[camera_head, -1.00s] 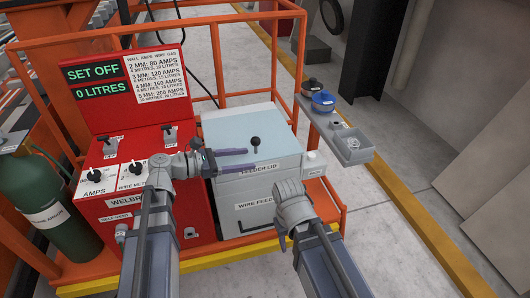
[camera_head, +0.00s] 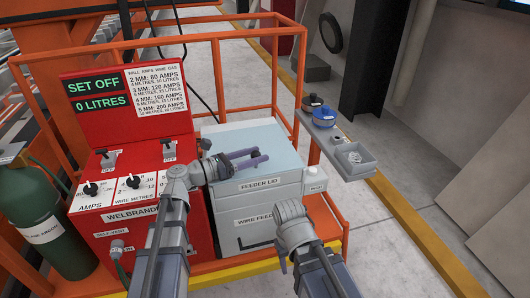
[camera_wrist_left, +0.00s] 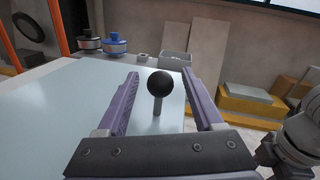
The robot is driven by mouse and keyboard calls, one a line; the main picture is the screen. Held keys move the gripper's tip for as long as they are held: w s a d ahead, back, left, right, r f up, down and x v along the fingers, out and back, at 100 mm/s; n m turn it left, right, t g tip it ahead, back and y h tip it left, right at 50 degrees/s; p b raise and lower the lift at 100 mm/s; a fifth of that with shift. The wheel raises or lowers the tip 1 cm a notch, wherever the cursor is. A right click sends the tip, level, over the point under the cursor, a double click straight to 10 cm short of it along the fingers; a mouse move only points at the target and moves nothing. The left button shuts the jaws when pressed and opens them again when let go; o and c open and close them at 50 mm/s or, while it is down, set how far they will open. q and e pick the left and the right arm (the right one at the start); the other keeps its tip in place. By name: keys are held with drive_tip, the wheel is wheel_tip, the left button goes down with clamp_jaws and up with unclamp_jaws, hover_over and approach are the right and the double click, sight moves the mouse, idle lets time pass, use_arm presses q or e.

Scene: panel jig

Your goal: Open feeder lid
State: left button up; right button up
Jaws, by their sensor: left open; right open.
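The feeder lid (camera_head: 285,151) is the pale top of the white wire feeder box (camera_head: 245,222), labelled on its front edge, and lies closed. A black ball knob on a short stem stands on the lid; it shows in the left wrist view (camera_wrist_left: 160,84). My left gripper (camera_head: 258,158) is open over the lid, its purple fingers (camera_wrist_left: 120,105) on either side of the knob, with gaps. In the head view the knob is mostly hidden by the fingers. My right gripper (camera_head: 285,262) is low in front of the box, its fingers mostly hidden by its wrist.
The red welder panel (camera_head: 120,190) with switches and dials stands left of the feeder. A green gas cylinder (camera_head: 45,225) is at far left. An orange rail frame (camera_head: 215,60) surrounds the cart. A grey shelf (camera_head: 355,165) at right holds wire spools (camera_head: 325,112).

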sight(265, 164)
use_arm(q)
drive_tip(key=shift+x, duration=1.85)
clamp_jaws()
